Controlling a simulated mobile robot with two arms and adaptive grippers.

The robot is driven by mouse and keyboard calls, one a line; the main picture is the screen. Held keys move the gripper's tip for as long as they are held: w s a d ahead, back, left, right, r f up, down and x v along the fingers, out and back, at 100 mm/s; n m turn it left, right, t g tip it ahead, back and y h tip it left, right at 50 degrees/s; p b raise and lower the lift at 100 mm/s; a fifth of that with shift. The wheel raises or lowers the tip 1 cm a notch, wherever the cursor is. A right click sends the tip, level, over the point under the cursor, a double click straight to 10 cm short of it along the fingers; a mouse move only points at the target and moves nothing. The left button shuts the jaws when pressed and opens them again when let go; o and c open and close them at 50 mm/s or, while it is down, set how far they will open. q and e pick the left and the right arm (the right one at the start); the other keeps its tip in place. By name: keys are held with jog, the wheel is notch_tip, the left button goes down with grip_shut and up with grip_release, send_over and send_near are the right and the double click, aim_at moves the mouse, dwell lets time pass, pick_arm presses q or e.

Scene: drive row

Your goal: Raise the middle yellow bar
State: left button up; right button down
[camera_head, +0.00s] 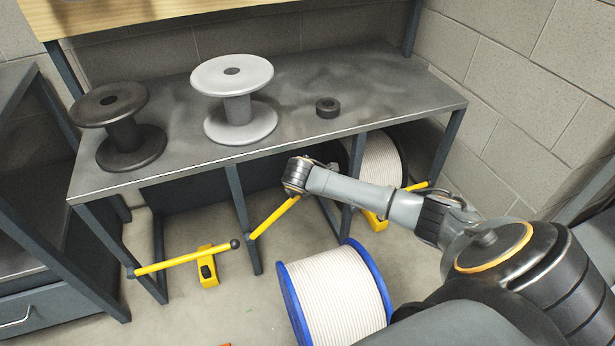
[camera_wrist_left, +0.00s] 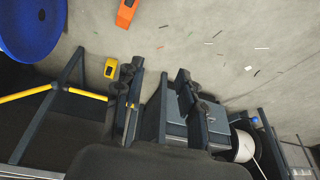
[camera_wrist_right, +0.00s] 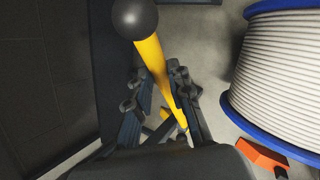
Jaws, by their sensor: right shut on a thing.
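The middle yellow bar (camera_head: 273,217) runs from a bench leg up and to the right, tilted, to my right wrist in the head view. In the right wrist view the yellow bar (camera_wrist_right: 152,62) with its black ball end (camera_wrist_right: 135,18) passes between the fingers of my right gripper (camera_wrist_right: 160,85), which is shut on it. The head view hides those fingers behind the wrist. My left gripper (camera_wrist_left: 158,80) is open and empty in the left wrist view, with floor beyond it; it is not in the head view.
The left yellow bar (camera_head: 185,260) sticks out from another bench leg; the right one (camera_head: 415,186) is partly hidden by my arm. A blue-rimmed cable reel (camera_head: 335,295) stands on the floor close by. Spools (camera_head: 234,100) stand on the bench (camera_head: 180,172). A block wall borders the right.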

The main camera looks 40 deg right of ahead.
pick_arm(q)
notch_tip(320, 180, down, 15)
jog(key=g+p, duration=0.1)
jog(key=p, duration=0.5)
jog(key=shift+w+d+r, duration=0.15)
jog(key=shift+w+d, duration=0.05)
jog(key=shift+w, duration=0.05)
pick_arm(e)
jog(key=w+a+r+n+h, duration=0.1)
jog(key=w+a+r+h, duration=0.1)
jog(key=a, duration=0.5)
jog(key=w+a+r+n+g+h, duration=0.1)
jog(key=w+a+r+h, duration=0.1)
jog(key=a+r, duration=0.3)
jog(key=shift+w+a+h, duration=0.2)
jog(key=shift+a+h, duration=0.7)
jog(key=shift+a, duration=0.1)
pick_arm(q)
jog(key=shift+r, duration=0.1)
pick_arm(e)
jog(key=c, duration=1.2)
grip_release()
